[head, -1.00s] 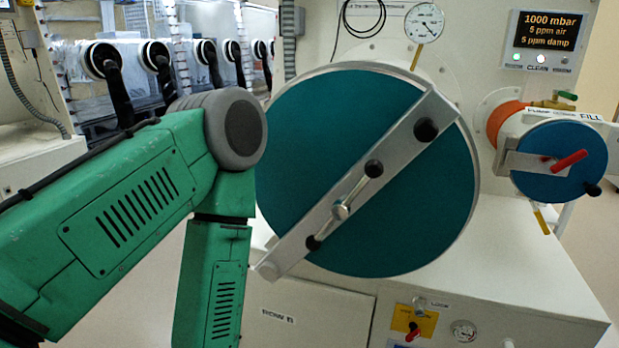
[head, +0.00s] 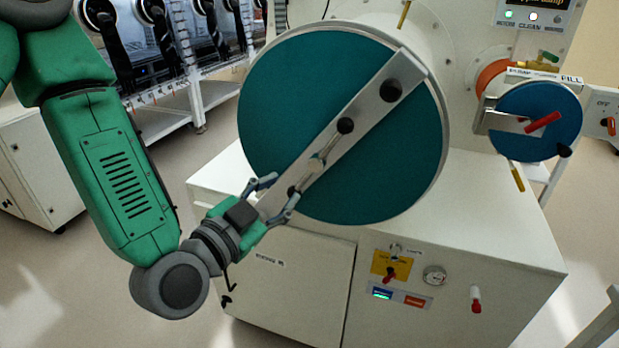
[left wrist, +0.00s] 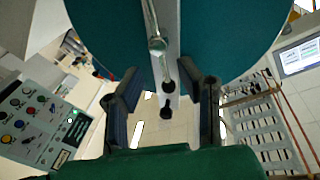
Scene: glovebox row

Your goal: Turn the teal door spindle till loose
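The teal door (head: 295,95) is a big round disc, shut on its port, with a grey bar (head: 370,108) slanting across it. My right gripper is not in view.
A smaller blue door (head: 540,105) with a red handle is at right. Below is a white cabinet (head: 300,285) with a yellow switch plate (head: 390,266). Glove ports (head: 150,12) line the back left. Open floor (head: 60,280) lies at left.

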